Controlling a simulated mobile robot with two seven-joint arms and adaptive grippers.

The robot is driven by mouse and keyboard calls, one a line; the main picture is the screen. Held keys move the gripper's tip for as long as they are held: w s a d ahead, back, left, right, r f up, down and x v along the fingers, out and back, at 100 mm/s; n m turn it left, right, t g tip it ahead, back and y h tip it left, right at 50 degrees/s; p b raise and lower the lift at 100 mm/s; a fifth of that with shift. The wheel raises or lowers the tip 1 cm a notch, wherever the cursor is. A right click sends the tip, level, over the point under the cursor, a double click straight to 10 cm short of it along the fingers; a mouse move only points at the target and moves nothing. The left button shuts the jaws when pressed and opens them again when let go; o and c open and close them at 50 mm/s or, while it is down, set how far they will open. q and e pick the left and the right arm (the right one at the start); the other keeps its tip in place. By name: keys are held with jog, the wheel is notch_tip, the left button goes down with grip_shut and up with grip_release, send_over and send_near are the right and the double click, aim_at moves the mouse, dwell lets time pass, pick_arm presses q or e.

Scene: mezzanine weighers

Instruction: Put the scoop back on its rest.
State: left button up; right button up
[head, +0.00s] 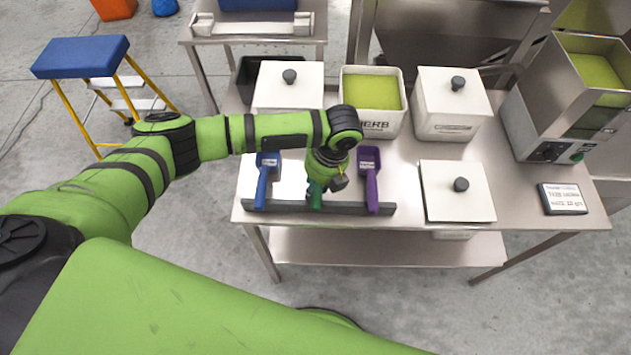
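A scoop rest (345,208), a dark grey bar, lies along the front edge of the steel table. A blue scoop (263,182) is at its left end and a purple scoop (371,184) at its right end, handles toward the front. Between them, a green scoop (316,197) shows partly beneath my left wrist. My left gripper (322,188) points down over it; its fingers are mostly hidden by the wrist. I cannot tell whether it holds the green scoop, or whether that scoop touches the rest. My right gripper is not in view.
Behind the rest stand a lidded white bin (275,90), an open bin of green herb (347,84) and another lidded bin (448,122). A small display (562,199) and steel machine (535,125) stand farther right. A blue-topped step stool (82,57) is left.

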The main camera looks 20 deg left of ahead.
pick_arm(q)
jog(key=o, duration=0.8)
jog(key=shift+f, duration=0.15)
jog(key=o, duration=0.4)
jog(key=shift+c, duration=0.2)
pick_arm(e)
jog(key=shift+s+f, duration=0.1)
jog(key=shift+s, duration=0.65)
pick_arm(q)
jog(key=shift+r, duration=0.2)
jog(key=b+v, duration=0.2)
jog(key=v, duration=1)
jog(key=shift+b, duration=0.4)
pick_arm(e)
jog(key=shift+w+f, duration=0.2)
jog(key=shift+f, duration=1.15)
